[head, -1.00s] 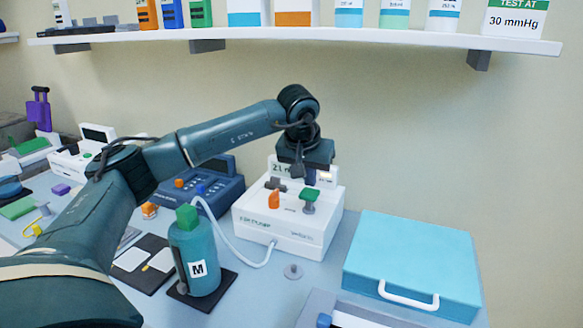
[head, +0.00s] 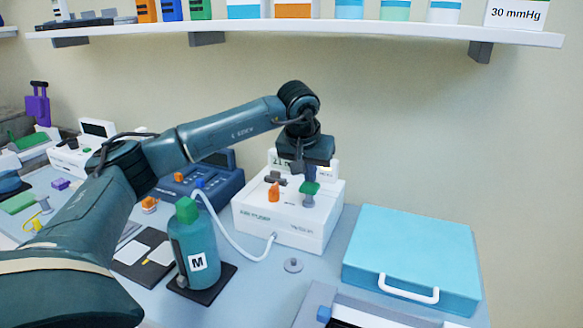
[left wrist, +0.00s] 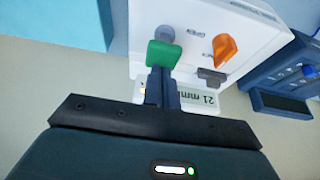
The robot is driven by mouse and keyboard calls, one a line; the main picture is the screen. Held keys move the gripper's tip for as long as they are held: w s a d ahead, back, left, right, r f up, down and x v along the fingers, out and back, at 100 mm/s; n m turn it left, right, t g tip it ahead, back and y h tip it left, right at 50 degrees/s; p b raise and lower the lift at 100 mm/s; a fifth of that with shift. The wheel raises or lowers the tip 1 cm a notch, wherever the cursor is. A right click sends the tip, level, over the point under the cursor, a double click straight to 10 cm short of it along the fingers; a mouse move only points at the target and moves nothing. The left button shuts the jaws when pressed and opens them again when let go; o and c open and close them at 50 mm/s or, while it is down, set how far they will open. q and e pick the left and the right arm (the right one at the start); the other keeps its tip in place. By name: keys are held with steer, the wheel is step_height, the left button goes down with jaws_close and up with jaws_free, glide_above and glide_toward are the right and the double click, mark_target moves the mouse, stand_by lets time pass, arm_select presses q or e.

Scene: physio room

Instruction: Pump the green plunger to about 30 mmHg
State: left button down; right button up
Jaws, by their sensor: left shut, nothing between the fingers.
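The green plunger (head: 309,188) stands on a grey stem on top of the white pump box (head: 265,220), beside an orange knob (head: 273,191). It also shows in the left wrist view (left wrist: 163,54). My left gripper (head: 309,176) is shut and empty, pointing down at the green plunger. In the left wrist view its fingertips (left wrist: 162,72) overlap the plunger's edge; I cannot tell whether they touch. The display (left wrist: 206,98) reads 21 mm, its end hidden by the fingers. A card on the shelf (head: 516,14) reads 30 mmHg. My right gripper is not in view.
A light blue case (head: 415,250) stands to the right. A blue device (head: 205,180) is behind left. The shelf (head: 300,35) runs above.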

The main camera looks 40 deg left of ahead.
mark_target(309, 186)
arm_select(q)
steer(key=shift+f+b, duration=0.9)
steer(key=shift+f, duration=0.9)
steer(key=shift+r, duration=0.15)
steer(key=shift+r+p, duration=1.85)
steer(key=shift+r, duration=0.2)
step_height(309, 186, up, 4)
steer(key=p, duration=0.3)
steer(key=shift+r+p, duration=0.55)
steer(key=shift+p, duration=0.05)
steer(key=shift+s, duration=0.1)
